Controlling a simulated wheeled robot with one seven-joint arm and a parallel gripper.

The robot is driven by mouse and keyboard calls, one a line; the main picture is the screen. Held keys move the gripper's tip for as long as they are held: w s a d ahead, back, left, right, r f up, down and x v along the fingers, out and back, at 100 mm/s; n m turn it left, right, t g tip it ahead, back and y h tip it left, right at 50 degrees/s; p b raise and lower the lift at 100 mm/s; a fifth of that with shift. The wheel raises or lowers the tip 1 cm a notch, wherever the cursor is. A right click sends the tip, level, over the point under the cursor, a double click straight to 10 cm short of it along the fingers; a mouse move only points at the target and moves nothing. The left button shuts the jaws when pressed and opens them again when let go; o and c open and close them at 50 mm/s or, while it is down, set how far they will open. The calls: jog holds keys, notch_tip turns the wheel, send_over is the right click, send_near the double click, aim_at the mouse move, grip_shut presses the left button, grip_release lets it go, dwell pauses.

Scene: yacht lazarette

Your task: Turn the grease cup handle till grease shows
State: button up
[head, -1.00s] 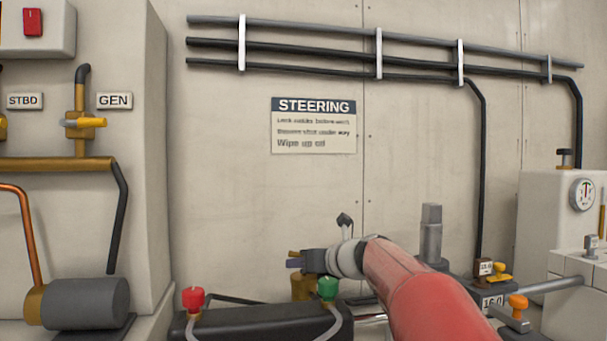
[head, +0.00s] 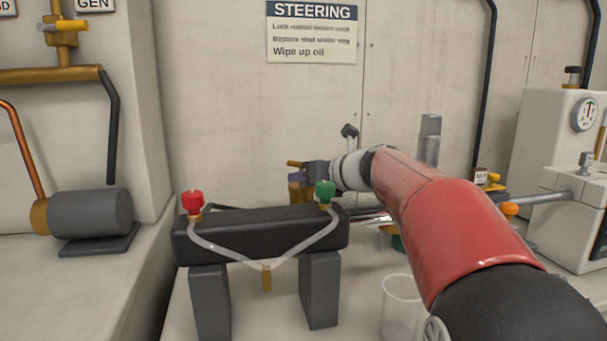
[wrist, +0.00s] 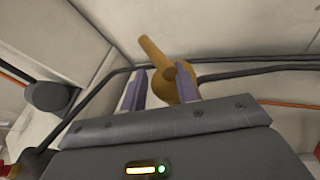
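The brass grease cup (head: 298,191) stands behind the black cylinder, with its handle (head: 295,164) sticking out to the left at its top. The wrist view shows the round brass cup top (wrist: 183,82) and its bar handle (wrist: 154,50) pointing up and left. My gripper (head: 300,174) is at the cup, seen from the side. In the wrist view my gripper (wrist: 160,88) is open, its two purple-grey fingers apart. The brass shows between and beyond them, partly behind the right finger. I cannot tell whether they touch it. No grease is visible.
The black cylinder (head: 262,229) on two grey blocks carries a red valve (head: 192,202), a green valve (head: 325,191) and clear hoses. A clear cup (head: 401,305) stands under my arm. A grey motor (head: 90,213) is left. White machinery (head: 535,130) is right.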

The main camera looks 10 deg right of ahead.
jog(key=s, duration=0.4)
jog(key=shift+s+a+f+b, duration=0.1)
jog(key=shift+s+f+b, duration=0.15)
jog(key=shift+f+b, duration=0.1)
